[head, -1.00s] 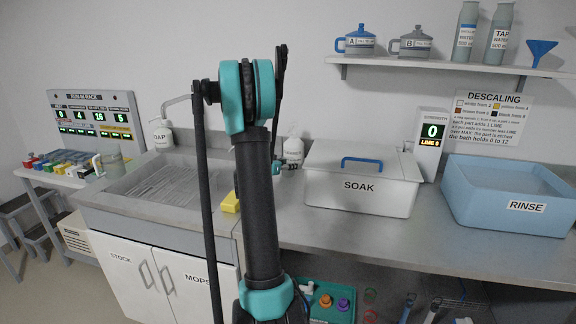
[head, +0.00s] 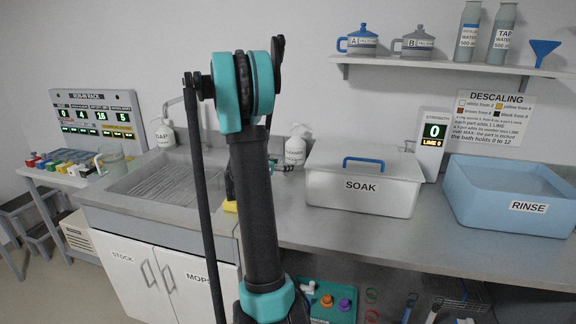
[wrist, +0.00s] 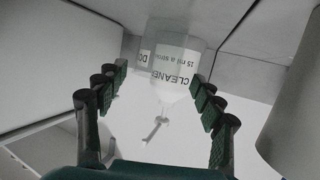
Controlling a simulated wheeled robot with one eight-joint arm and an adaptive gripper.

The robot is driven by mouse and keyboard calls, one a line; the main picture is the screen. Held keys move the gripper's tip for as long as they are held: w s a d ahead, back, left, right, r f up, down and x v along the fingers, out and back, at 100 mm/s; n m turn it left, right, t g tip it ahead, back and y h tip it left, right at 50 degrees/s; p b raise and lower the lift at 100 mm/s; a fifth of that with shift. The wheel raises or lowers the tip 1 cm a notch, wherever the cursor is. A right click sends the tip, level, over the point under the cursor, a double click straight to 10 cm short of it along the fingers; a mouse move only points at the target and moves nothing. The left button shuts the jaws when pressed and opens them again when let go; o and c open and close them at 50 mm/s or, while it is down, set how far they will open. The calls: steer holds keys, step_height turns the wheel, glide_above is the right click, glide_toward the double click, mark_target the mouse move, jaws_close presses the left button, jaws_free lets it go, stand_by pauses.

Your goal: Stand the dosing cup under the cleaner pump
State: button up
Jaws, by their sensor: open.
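The white cleaner pump bottle (head: 296,148) stands on the counter by the back wall, left of the SOAK box. In the wrist view the cleaner bottle (wrist: 175,72) appears inverted, its label reading CLEANER, with its pale nozzle (wrist: 155,128) toward the picture's lower middle. A pale piece marked "DO" (wrist: 143,57) shows at the bottle's left edge; it may be the dosing cup, but I cannot tell. My gripper (wrist: 165,95) is open and empty, its dark green fingers on either side of the bottle's image. In the head view my arm mostly hides the gripper.
The SOAK box (head: 362,185) and blue RINSE tub (head: 510,196) stand to the right. The sink (head: 160,183), SOAP bottle (head: 164,134) and mostly hidden yellow sponge (head: 230,206) lie left. Bare counter (head: 330,231) runs in front of SOAK.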

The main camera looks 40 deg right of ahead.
steer(key=v, duration=0.6)
steer(key=shift+s+a+r, duration=0.1)
steer(key=shift+a, duration=0.2)
